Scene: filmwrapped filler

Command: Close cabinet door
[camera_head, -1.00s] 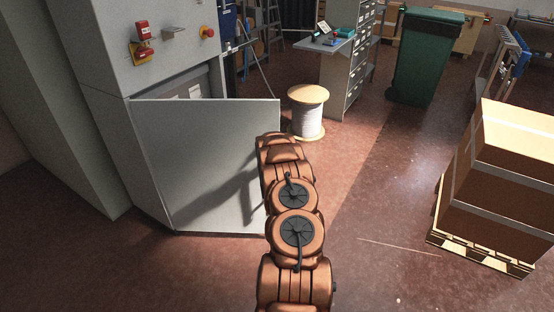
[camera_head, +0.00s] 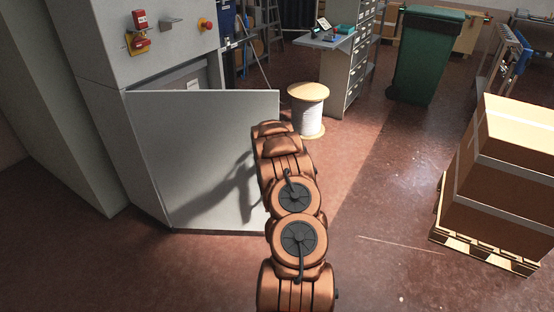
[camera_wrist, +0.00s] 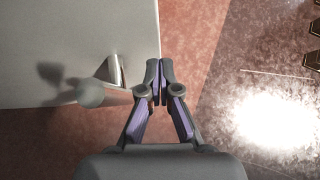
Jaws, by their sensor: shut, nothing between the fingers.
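The cabinet (camera_head: 155,60) is a tall grey cabinet on the left in the head view. Its lower door (camera_head: 205,150) stands open, swung out toward the right. In the wrist view the door (camera_wrist: 60,50) fills the upper left, with a handle (camera_wrist: 116,72) near its right edge. My gripper (camera_wrist: 160,66) is shut and empty, close beside the door's right edge; I cannot tell whether it touches. In the head view my arm hides the gripper and part of the door's right edge.
A cable spool (camera_head: 308,110) stands behind the door's free edge. Stacked boxes on a pallet (camera_head: 480,250) stand at the right. A green bin (camera_head: 425,60) and a drawer cabinet (camera_head: 350,75) are at the back. The floor between the door and the pallet is clear.

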